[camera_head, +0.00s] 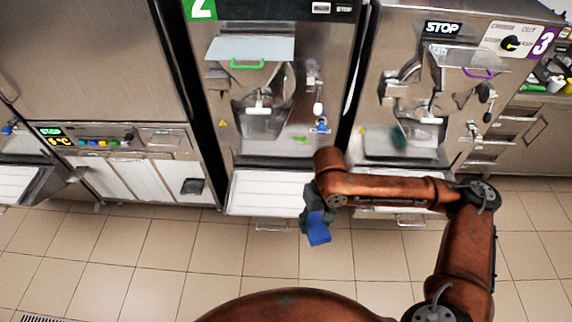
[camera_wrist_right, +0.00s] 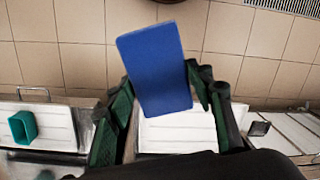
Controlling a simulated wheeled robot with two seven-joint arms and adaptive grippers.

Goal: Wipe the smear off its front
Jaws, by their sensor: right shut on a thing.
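My right gripper (camera_head: 312,218) is shut on a blue block like a sponge (camera_head: 319,233). It hangs in front of and below the tray of the freezer marked 2 (camera_head: 222,108), apart from the machine. In the right wrist view the blue block (camera_wrist_right: 154,62) stands out past the fingers (camera_wrist_right: 160,88), which grip its sides. A small green mark, perhaps a smear (camera_head: 300,140), shows low on the front of freezer 2, right of its spout. My left gripper is not in view.
The freezer marked 3 (camera_head: 380,75) stands to the right. A teal cup-like thing shows near its tray in the wrist view (camera_wrist_right: 22,127). The white tray (camera_head: 250,198) of freezer 2 juts out. A steel cabinet with a control panel (camera_head: 110,138) stands left. The tiled floor in front is clear.

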